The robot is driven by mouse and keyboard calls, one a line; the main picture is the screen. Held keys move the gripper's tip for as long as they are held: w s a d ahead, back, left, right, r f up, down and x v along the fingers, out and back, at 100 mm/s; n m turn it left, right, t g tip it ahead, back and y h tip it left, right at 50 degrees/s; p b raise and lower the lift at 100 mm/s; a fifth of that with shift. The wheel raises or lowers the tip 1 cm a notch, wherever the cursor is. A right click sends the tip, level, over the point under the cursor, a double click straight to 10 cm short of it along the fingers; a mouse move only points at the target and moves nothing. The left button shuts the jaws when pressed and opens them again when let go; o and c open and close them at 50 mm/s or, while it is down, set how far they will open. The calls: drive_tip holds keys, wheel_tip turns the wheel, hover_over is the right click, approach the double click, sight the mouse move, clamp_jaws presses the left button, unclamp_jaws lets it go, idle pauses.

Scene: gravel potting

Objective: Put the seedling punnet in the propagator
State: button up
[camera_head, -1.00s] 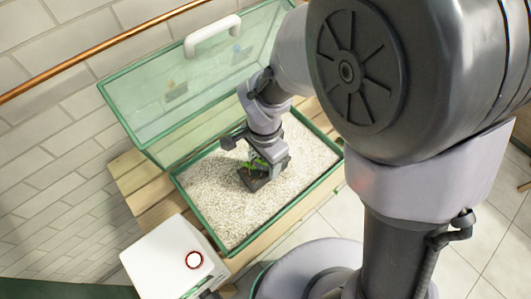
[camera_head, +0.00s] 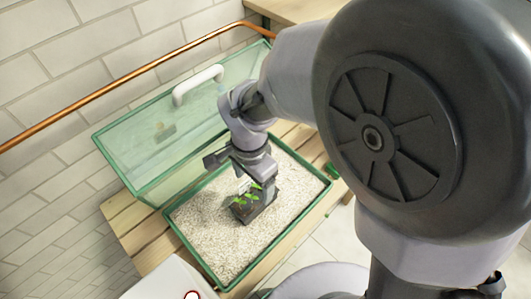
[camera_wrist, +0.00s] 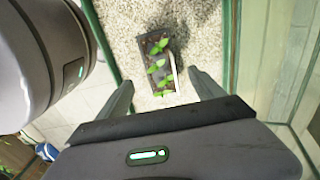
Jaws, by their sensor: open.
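The seedling punnet (camera_head: 252,208) is a small dark tray with several green seedlings. It rests on the pale gravel inside the propagator (camera_head: 176,222), a green-framed box whose clear lid (camera_head: 165,130) with a white handle stands open at the back. My gripper (camera_head: 258,182) is open just above the punnet and clear of it. In the wrist view the punnet (camera_wrist: 157,62) lies beyond the spread fingers (camera_wrist: 165,88), with nothing between them.
The propagator stands on a slatted wooden bench (camera_head: 145,245). A white box (camera_head: 165,283) with a red-ringed dial is at the near left. A copper pipe (camera_head: 130,75) runs along the tiled wall behind the lid. Gravel around the punnet is clear.

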drive_tip(key=s+d+r+n+t+y, duration=0.1)
drive_tip(key=s+d+r+t, duration=0.2)
drive_tip(key=d+r, duration=0.5)
drive_tip(key=s+d+r+n+t+y, duration=0.1)
drive_tip(key=s+d+r, duration=0.3)
drive_tip(key=d+r, duration=0.4)
drive_tip(key=shift+d+r+n+t, duration=0.15)
drive_tip(key=shift+r+n+t, duration=0.4)
drive_tip(key=shift+n+t, duration=0.3)
drive_tip(key=shift+s, duration=0.1)
